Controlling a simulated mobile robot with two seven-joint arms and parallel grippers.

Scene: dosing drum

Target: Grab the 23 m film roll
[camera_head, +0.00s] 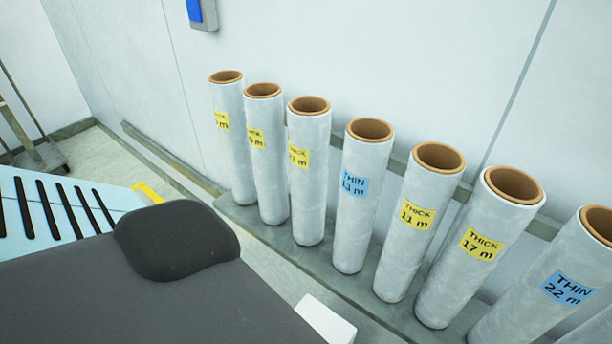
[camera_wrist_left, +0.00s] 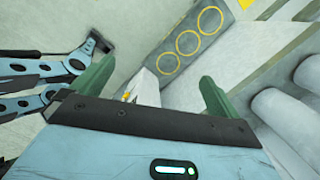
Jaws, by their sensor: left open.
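A row of upright film rolls with brown cores stands along the wall in the head view. The fourth roll from the left (camera_head: 352,215) has a blue THIN label whose number I cannot read surely; it may end in 3. The clearer labels read THICK 11 m on the fifth roll (camera_head: 405,250), THICK 17 m on the sixth roll (camera_head: 460,275) and THIN 22 m on the seventh roll (camera_head: 520,305). My left gripper (camera_wrist_left: 156,72) is open in the left wrist view, its green fingers apart with nothing between them. My right gripper is not in view.
Three more rolls at left carry yellow labels, partly unreadable. Another roll (camera_head: 598,332) is cut off at the right edge. The rolls stand on a low grey ledge (camera_head: 243,216) against the wall. A wheeled frame (camera_head: 40,157) stands at far left.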

